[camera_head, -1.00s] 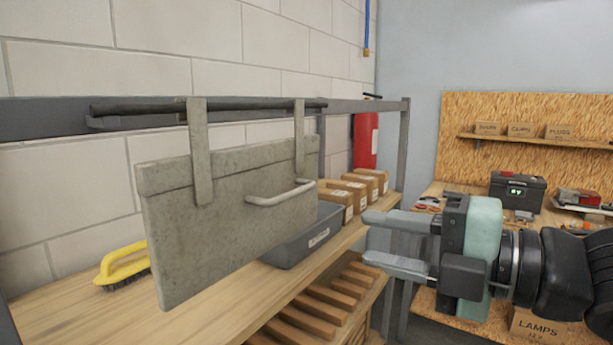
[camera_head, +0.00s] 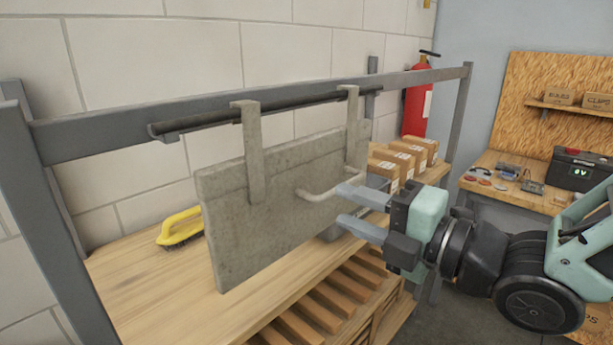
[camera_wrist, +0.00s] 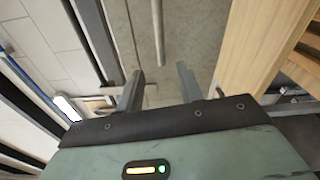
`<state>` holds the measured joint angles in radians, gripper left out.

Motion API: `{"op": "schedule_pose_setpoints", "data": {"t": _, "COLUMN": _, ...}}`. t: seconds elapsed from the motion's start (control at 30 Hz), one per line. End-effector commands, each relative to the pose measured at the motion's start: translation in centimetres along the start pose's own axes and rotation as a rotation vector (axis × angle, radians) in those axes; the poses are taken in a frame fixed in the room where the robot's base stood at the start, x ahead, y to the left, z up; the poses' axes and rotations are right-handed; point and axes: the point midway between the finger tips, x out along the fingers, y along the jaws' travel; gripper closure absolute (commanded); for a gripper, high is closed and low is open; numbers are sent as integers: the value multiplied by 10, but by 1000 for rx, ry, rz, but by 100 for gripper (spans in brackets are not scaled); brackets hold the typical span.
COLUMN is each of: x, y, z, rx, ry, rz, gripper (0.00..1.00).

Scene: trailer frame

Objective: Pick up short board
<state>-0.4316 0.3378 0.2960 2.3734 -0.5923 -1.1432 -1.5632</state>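The short board (camera_head: 285,205) is a grey panel hanging by two hooked straps from a dark rail (camera_head: 255,115) on the metal frame. A light bar handle (camera_head: 330,182) sticks out of its front face. My gripper (camera_head: 350,206) is open and empty, its two fingers pointing at the board near the handle's right end. In the wrist view the board (camera_wrist: 185,30) fills the top middle, and the handle (camera_wrist: 158,35) runs down toward the gap between my fingers (camera_wrist: 160,85). I cannot tell whether a finger touches the handle.
A wooden shelf (camera_head: 150,280) lies below the board, with a yellow brush (camera_head: 180,228) at its left. Several cardboard boxes (camera_head: 405,158) and a partly hidden grey bin stand behind the board. A frame post (camera_head: 50,210) rises at the left. A workbench (camera_head: 510,200) stands at the right.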

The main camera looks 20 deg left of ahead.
Motion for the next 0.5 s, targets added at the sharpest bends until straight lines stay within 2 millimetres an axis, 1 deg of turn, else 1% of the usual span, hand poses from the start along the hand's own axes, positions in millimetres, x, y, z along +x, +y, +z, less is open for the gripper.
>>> {"op": "schedule_pose_setpoints", "data": {"t": 0.03, "x": 6, "y": 2, "z": 0, "rx": 2, "ry": 1, "rz": 0, "gripper": 63}}
{"op": "schedule_pose_setpoints", "data": {"t": 0.1, "x": 11, "y": 1, "z": 0, "rx": 1, "ry": 0, "rz": 0, "gripper": 63}}
{"op": "schedule_pose_setpoints", "data": {"t": 0.27, "x": 18, "y": 2, "z": -1, "rx": 2, "ry": 1, "rz": 0, "gripper": 63}}
{"op": "schedule_pose_setpoints", "data": {"t": 0.5, "x": 45, "y": 2, "z": -6, "rx": 4, "ry": 1, "rz": -2, "gripper": 63}}
